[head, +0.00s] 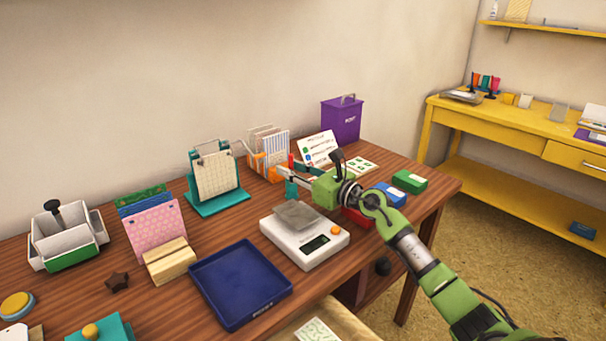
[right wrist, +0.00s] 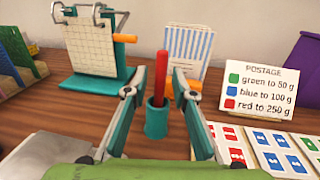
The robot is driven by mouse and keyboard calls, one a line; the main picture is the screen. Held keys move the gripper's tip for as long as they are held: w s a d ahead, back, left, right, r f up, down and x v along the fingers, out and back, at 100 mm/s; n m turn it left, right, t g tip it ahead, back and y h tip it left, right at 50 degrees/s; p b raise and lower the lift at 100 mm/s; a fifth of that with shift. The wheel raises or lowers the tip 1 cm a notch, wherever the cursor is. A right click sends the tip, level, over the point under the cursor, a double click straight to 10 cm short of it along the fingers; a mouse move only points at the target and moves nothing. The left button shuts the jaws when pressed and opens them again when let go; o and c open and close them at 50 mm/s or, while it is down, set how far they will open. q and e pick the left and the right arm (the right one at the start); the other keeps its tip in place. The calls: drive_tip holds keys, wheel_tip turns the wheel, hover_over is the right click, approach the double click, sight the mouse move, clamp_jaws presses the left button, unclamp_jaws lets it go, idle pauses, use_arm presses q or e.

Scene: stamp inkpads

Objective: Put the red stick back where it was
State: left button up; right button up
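The red stick (right wrist: 160,75) stands upright in a small teal cup (right wrist: 156,122) in the right wrist view. The stick (head: 291,160) and the cup (head: 291,189) also show in the head view, behind the scale. My right gripper (right wrist: 158,90) is open, with one finger on each side of the stick and visible gaps between. In the head view, my right gripper (head: 288,174) is at the stick and cup, and its fingers partly cover them. My left gripper is not in view.
A white scale (head: 302,252) stands in front of the cup. A calendar stand (head: 217,205) and an orange card rack (head: 262,165) are behind it. A postage sign (right wrist: 262,90), green inkpad (head: 409,181) and blue inkpad (head: 385,196) are to the right. A blue tray (head: 240,290) lies front left.

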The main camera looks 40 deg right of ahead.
drive_tip(key=shift+s, duration=0.3)
drive_tip(key=v, duration=0.3)
drive_tip(key=shift+s+d, duration=0.15)
drive_tip(key=shift+s, duration=0.25)
drive_tip(key=v, duration=0.6)
drive_tip(key=shift+s+d+r, duration=0.1)
drive_tip(key=shift+s+d, duration=0.05)
drive_tip(key=shift+s, duration=0.55)
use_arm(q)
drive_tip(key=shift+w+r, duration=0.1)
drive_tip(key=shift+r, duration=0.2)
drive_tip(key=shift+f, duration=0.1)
